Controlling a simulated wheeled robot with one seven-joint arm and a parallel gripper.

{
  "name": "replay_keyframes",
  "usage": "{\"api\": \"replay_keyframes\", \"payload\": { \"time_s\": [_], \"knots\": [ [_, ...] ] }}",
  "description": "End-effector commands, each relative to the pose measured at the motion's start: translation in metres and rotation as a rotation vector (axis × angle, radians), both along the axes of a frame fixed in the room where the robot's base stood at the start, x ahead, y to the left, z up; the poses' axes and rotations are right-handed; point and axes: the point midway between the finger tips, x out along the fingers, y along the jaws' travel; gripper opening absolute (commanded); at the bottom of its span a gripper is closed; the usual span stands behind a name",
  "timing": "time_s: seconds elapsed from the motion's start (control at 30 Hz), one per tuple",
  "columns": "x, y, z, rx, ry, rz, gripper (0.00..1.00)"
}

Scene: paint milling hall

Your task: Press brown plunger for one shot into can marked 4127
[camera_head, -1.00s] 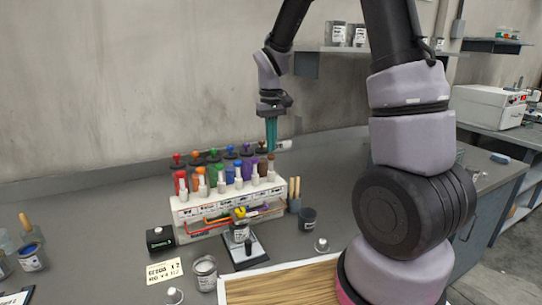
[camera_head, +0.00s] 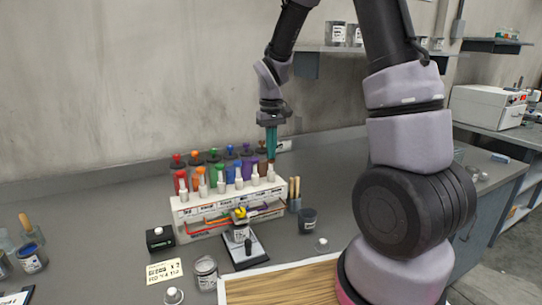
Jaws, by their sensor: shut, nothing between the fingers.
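A white dispenser rack (camera_head: 188,222) holds a row of coloured tubes with plungers on top.
Another can (camera_head: 206,272) stands in front, and a dark cup (camera_head: 307,219) to the right. A wooden board (camera_head: 285,287) lies at the front. The bench behind the rack is clear.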

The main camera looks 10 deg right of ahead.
Motion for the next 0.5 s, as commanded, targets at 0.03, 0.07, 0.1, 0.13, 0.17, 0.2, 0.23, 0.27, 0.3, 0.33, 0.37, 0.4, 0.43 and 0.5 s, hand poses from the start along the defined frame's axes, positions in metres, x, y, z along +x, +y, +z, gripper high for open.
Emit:
{"api": "replay_keyframes", "payload": {
  "time_s": [0.03,0.07,0.1,0.13,0.17,0.2,0.23,0.27,0.3,0.33,0.37,0.4,0.43,0.5],
  "knots": [
    [-0.0004,0.0001,-0.0026,0.0,0.002,0.0,0.0],
    [-0.0003,0.0001,-0.0038,0.0,0.002,0.0,0.0],
    [-0.0003,0.0001,-0.0053,0.0,0.002,0.0,0.0],
    [-0.0003,0.0001,-0.0065,0.0,0.002,0.0,0.0],
    [-0.0002,0.0002,-0.0078,0.0,0.001,0.0,0.0],
    [-0.0001,0.0002,-0.0094,0.0,0.001,0.001,0.0],
    [0.0,0.0002,-0.0093,0.0,0.0,0.001,0.0],
    [-0.0001,0.0003,-0.009,0.0,0.0,0.001,0.0],
    [-0.0001,0.0003,-0.0089,0.0,0.0,0.001,0.0],
    [-0.0001,0.0003,-0.0089,0.0,0.0,0.001,0.0],
    [-0.0001,0.0003,-0.0089,0.0,0.0,0.001,0.0],
    [-0.0001,0.0003,-0.0088,0.0,0.0,0.001,0.0],
    [-0.0001,0.0003,-0.0085,0.0,0.0,0.001,0.0],
    [0.0,0.0003,-0.0061,0.0,0.0,0.001,0.0]
  ]
}}
